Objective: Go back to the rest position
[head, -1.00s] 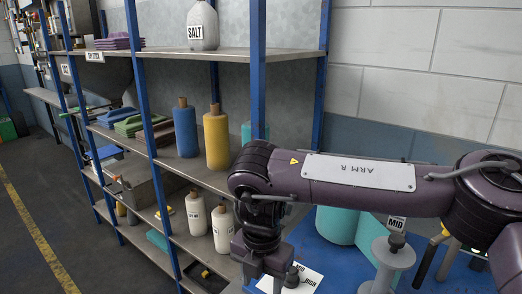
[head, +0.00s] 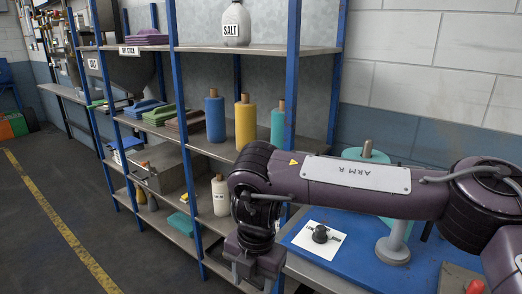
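My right arm, marked ARM R, reaches in from the right across the front of the shelving. Its gripper (head: 258,272) hangs pointing down at the bottom middle, in front of the shelf and left of the blue-topped table (head: 330,258). The fingers are small and dark, partly cut by the frame, so I cannot tell if they are open or shut. I see nothing held in it. My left arm and gripper are not in view.
On the table are a black knob (head: 320,234) on a white card and a grey stand (head: 392,248). Floor at left is clear.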

